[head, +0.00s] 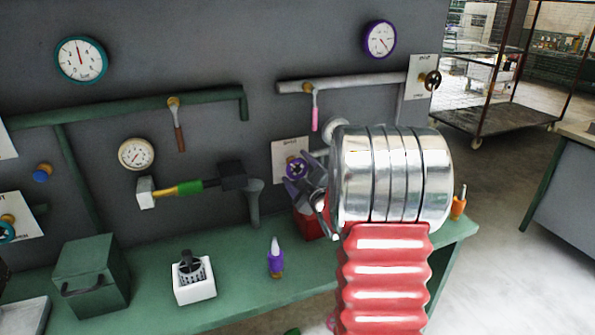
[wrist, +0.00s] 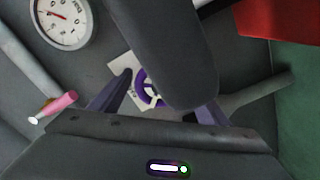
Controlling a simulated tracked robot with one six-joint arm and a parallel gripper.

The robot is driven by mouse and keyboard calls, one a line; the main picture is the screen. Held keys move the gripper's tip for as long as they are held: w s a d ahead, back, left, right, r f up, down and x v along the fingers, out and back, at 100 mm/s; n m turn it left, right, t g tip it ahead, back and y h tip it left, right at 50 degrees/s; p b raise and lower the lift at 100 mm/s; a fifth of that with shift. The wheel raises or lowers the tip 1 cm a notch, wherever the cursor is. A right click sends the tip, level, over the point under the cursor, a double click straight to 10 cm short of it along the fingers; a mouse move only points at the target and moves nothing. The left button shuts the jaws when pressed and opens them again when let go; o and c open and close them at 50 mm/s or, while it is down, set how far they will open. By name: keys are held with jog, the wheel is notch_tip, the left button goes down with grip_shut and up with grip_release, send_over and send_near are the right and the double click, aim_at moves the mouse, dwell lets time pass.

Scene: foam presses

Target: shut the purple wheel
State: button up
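The purple wheel (head: 297,168) is on a white plate on the grey wall, above a red box, in the head view. It also shows in the wrist view (wrist: 140,91), partly hidden by a dark rounded form in front of it. My gripper (head: 302,179) is close in front of the wheel in the head view and overlaps it. In the wrist view my gripper's (wrist: 165,92) two fingers stand apart, one on each side of the wheel in the picture, with nothing held between them. I cannot tell whether they touch the wheel.
A pink-handled lever (head: 314,110) hangs from the pipe above. The red box (head: 308,226) stands on the green bench (head: 236,292) below the wheel.

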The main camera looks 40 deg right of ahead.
jog(key=c, duration=0.9)
jog(key=shift+f, duration=0.1)
jog(key=shift+m, duration=0.4)
jog(key=m, duration=0.3)
jog(key=shift+f, duration=0.1)
jog(key=shift+a+f+m, duration=0.1)
jog(key=shift+m, duration=2.3)
jog(key=shift+s, duration=0.1)
jog(key=o, duration=1.1)
jog(key=shift+r, duration=0.2)
jog(key=shift+c, duration=0.2)
